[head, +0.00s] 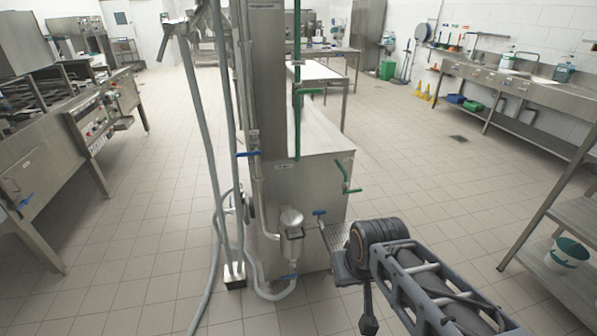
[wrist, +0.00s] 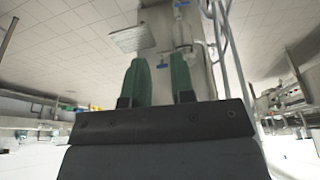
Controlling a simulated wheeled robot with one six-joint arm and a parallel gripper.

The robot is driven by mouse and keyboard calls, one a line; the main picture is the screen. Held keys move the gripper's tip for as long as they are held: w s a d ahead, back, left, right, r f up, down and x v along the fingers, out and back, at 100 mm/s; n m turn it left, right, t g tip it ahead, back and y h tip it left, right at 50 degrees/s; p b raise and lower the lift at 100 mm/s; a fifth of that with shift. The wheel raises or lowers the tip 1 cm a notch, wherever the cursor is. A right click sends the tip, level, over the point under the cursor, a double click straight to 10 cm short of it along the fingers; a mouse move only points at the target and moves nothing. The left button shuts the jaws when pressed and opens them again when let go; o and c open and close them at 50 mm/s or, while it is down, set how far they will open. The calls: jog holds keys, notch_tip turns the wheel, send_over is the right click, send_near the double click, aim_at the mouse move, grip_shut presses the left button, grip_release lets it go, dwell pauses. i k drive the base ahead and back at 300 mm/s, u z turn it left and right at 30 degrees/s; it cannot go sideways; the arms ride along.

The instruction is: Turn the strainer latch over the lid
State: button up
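The strainer (head: 291,238) is a small metal pot with a rounded lid (head: 291,217), fixed low on the front of the steel machine. A thin latch bail (head: 294,234) shows at its front, but its exact position is too small to tell. My gripper (wrist: 160,66) has two green fingers standing apart with nothing between them in the wrist view. In the head view my arm is to the right of the strainer, apart from it, and the fingers are not visible. The wrist view seems upside down, with the machine (wrist: 170,78) beyond the fingers.
Blue-handled valves (head: 320,212) and (head: 289,277) sit beside and below the strainer. Tiled floor is clear on both sides; a shelf with a bucket (head: 567,254) stands right.

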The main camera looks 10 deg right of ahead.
aim_at(318, 213)
jog(key=u, duration=0.45)
jog(key=i, duration=0.95)
jog(key=z, duration=0.5)
